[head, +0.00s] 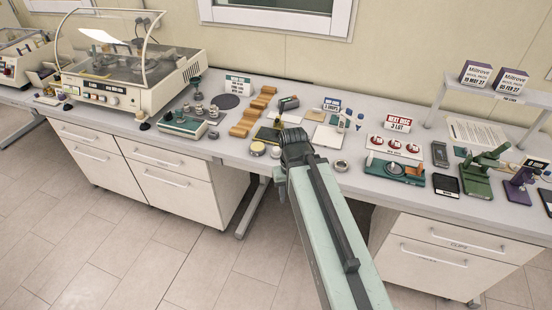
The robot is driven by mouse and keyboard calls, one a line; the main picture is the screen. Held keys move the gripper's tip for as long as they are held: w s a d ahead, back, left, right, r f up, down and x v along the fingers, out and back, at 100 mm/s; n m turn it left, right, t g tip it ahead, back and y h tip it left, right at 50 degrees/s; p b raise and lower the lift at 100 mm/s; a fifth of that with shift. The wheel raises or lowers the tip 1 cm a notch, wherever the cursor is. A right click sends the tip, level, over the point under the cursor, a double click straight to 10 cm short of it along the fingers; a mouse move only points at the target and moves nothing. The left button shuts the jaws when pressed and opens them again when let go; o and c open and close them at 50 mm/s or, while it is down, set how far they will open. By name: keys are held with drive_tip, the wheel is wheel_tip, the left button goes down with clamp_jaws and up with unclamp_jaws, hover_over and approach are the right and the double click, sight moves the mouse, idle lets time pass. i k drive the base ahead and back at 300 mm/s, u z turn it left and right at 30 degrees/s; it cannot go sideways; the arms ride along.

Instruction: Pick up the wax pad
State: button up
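I cannot tell for sure which thing is the wax pad. A small round yellowish pad or tin (258,148) lies near the front edge of the bench, left of my gripper. A dark flat square with a yellowish edge (266,135) lies just behind it. My gripper (293,140) is dark and hangs over the front part of the bench at the end of my pale green arm.
Wooden blocks (247,121) stand in a row behind left. A metal ring (341,165) and a green fixture (394,171) lie to the right. A sign (399,121) stands behind a white tray. A large machine (130,80) fills the left. A raised shelf (500,90) stands at right.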

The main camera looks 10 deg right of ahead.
sight(276, 153)
drive_tip(key=u, duration=2.4)
drive_tip(key=i, duration=1.5)
drive_tip(key=z, duration=2.25)
drive_tip(key=i, duration=1)
drive_tip(key=u, duration=0.05)
